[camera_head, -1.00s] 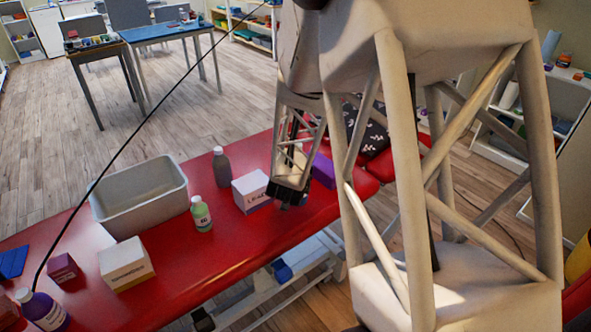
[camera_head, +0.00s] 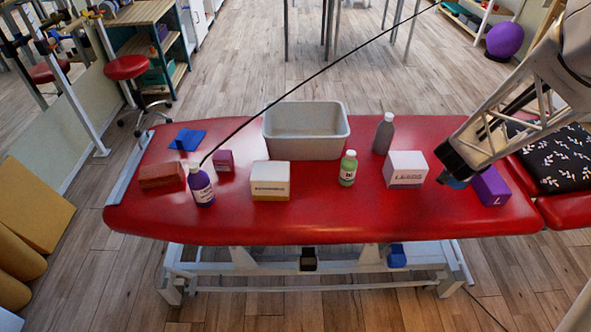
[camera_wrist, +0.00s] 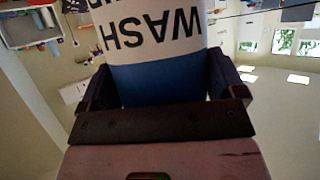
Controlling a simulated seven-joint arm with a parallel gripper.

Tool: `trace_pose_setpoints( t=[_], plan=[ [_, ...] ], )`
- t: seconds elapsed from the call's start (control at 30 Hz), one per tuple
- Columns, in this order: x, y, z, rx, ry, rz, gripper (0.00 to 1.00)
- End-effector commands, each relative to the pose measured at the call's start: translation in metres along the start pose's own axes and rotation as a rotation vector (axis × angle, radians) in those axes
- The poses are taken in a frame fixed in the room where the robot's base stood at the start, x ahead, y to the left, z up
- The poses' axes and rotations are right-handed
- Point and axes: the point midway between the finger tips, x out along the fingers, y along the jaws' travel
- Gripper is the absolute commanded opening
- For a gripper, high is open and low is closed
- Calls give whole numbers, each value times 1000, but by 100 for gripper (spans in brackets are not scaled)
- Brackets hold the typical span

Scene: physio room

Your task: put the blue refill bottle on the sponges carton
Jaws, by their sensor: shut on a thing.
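My gripper (camera_head: 449,166) is at the right part of the red couch, above and beside a white carton and a purple box. In the wrist view it is shut on the blue refill bottle (camera_wrist: 155,80), which has a white label reading "WASH" upside down. In the head view only a small blue part of the bottle (camera_head: 453,183) shows under the fingers. A white and yellow carton (camera_head: 271,190) stands mid-couch, its print too small to read surely. A white carton (camera_head: 406,170) nearer my gripper seems to read "LEADS". I cannot tell which is the sponges carton.
On the red couch (camera_head: 330,215) stand a grey bin (camera_head: 308,145), a green bottle (camera_head: 347,170), a grey bottle (camera_head: 383,135), a purple bottle (camera_head: 201,188), a small purple box (camera_head: 223,160), a brick-red block (camera_head: 162,175) and a purple box (camera_head: 491,188). The front strip is clear.

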Motion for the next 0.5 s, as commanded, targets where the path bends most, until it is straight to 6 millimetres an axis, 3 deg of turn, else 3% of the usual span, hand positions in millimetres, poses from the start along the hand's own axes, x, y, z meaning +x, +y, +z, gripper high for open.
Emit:
trace_pose_setpoints(
  t=[0.1,0.4,0.5],
  plan=[
    [-12,0,-27,4,6,0,24],
    [-33,0,-70,3,6,0,24],
    [-36,-9,-65,-5,3,-13,24]
  ],
)
